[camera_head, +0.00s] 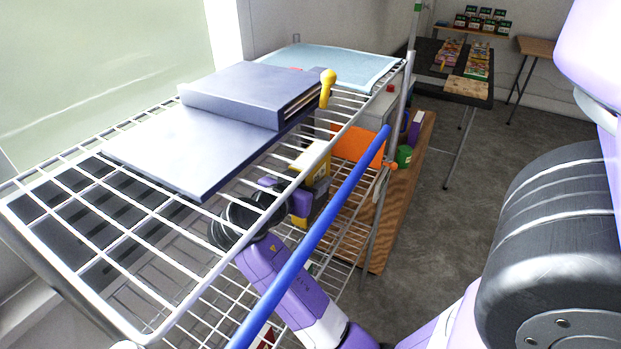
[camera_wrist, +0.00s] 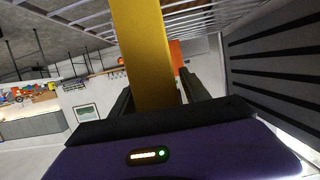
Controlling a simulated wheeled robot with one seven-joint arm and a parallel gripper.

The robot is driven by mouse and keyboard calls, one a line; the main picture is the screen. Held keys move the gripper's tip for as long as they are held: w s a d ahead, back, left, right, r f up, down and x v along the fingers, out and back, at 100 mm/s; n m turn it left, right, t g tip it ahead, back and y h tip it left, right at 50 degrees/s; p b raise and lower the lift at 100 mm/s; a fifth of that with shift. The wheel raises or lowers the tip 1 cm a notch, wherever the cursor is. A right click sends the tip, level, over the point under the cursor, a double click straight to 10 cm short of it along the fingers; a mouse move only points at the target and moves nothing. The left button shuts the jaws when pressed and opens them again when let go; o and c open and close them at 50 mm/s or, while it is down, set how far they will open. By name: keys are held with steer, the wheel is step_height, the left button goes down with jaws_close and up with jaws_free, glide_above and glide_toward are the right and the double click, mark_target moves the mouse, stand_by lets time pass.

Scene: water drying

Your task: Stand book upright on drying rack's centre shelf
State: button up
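A yellow book (camera_head: 312,158) is in my gripper (camera_head: 305,190), below the wire top shelf of the drying rack (camera_head: 90,245). In the wrist view the yellow book (camera_wrist: 145,50) stands between the two dark fingers (camera_wrist: 158,95), which appear to press on its sides. The top shelf's wires partly hide the gripper and book in the head view. A lower wire shelf (camera_head: 335,240) shows beneath. I cannot tell whether the book touches it.
Large grey-blue books (camera_head: 170,150) and a light blue cloth (camera_head: 340,62) lie on the top shelf. A blue pole (camera_head: 310,245) runs along the rack's near side. An orange item (camera_head: 357,145) and a green can (camera_head: 403,156) are beyond. Open floor (camera_head: 445,220) lies right.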

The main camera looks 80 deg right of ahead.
stand_by(0.3)
steer(key=v, duration=1.2)
steer(key=shift+s, duration=0.2)
